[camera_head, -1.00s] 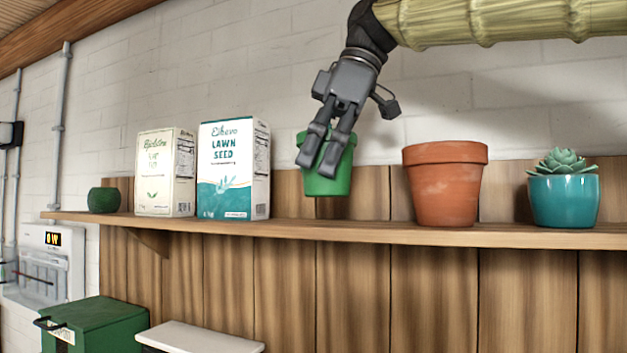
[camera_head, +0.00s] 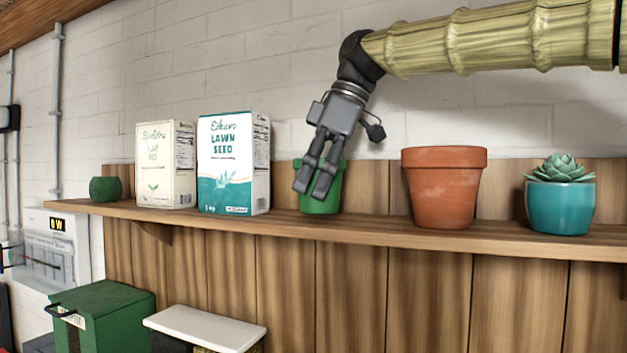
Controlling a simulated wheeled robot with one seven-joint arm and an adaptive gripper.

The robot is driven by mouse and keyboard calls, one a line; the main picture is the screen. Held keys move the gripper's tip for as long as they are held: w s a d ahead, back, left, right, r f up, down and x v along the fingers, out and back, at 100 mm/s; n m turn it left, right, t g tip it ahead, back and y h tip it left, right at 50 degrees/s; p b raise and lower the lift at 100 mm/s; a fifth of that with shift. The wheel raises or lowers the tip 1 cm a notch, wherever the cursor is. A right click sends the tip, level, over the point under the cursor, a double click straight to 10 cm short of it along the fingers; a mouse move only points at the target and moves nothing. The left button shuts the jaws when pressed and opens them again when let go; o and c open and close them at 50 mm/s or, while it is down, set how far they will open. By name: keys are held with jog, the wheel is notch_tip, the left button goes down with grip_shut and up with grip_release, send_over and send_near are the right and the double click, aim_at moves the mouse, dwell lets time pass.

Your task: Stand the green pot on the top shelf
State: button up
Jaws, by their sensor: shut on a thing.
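The green pot (camera_head: 331,201) is upright at the shelf, between the lawn seed box and the terracotta pot. Its base appears level with the top shelf (camera_head: 380,226), and it seems to touch the board. My gripper (camera_head: 312,194) comes down from above and is shut on the green pot. The fingers cover part of the pot's left and front side.
A lawn seed box (camera_head: 233,165) and a cream box (camera_head: 166,165) stand to the left, with a small dark green pot (camera_head: 105,189) beyond. A terracotta pot (camera_head: 442,190) and a teal pot with a succulent (camera_head: 560,198) stand to the right.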

jog(key=shift+d+f, duration=0.15)
jog(key=shift+f, duration=0.35)
jog(key=o, duration=1.4)
jog(key=shift+f, duration=0.1)
jog(key=b+v, duration=0.2)
jog(key=v, duration=1)
jog(key=shift+b, duration=0.3)
